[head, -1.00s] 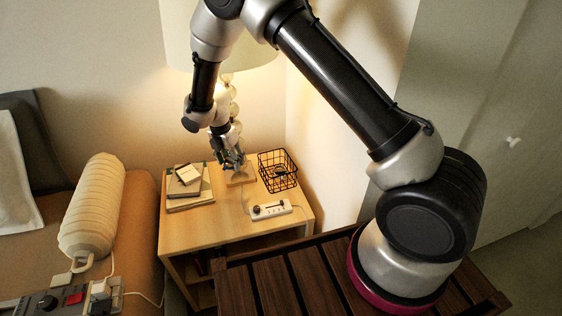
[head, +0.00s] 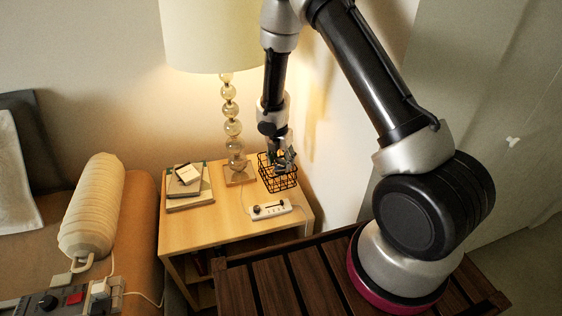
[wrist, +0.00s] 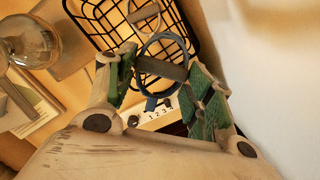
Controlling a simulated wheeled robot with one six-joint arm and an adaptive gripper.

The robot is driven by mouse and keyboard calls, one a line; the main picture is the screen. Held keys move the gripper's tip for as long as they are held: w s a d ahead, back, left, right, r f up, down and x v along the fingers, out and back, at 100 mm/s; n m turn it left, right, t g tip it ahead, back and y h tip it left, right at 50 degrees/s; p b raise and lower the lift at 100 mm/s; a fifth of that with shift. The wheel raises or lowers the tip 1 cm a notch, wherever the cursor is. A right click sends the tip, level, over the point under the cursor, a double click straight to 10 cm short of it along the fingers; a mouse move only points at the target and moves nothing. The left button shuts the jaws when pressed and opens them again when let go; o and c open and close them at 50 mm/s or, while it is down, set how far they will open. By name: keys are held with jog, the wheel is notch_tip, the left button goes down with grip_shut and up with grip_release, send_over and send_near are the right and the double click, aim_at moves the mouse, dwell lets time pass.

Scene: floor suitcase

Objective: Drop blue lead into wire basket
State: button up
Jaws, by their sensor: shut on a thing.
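The blue lead (wrist: 150,103) is a small coil with a grey-brown band across its middle. My gripper (wrist: 163,76) is shut on it, with the green-padded fingers on either side. The black wire basket (wrist: 95,33) lies beyond and below the coil in the wrist view. In the head view my gripper (head: 284,160) is over the wire basket (head: 279,187), which stands at the right back of the bedside table. How far the coil is above the rim is hard to tell. The coil is too small to make out clearly in the head view.
Another coil (wrist: 145,14) lies in the basket. A glass-ball lamp (head: 232,128) stands left of the basket, books (head: 188,187) farther left. The wall is close on the right.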

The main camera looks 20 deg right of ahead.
aim_at(279, 164)
jog(key=shift+f, duration=0.4)
jog(key=shift+f, duration=0.6)
jog(key=o, duration=1)
jog(key=shift+c, duration=0.2)
jog(key=shift+a+r, duration=0.1)
jog(key=shift+r, duration=0.5)
jog(key=r, duration=0.7)
jog(key=shift+s+a+r, duration=0.25)
jog(key=shift+s+a, duration=0.15)
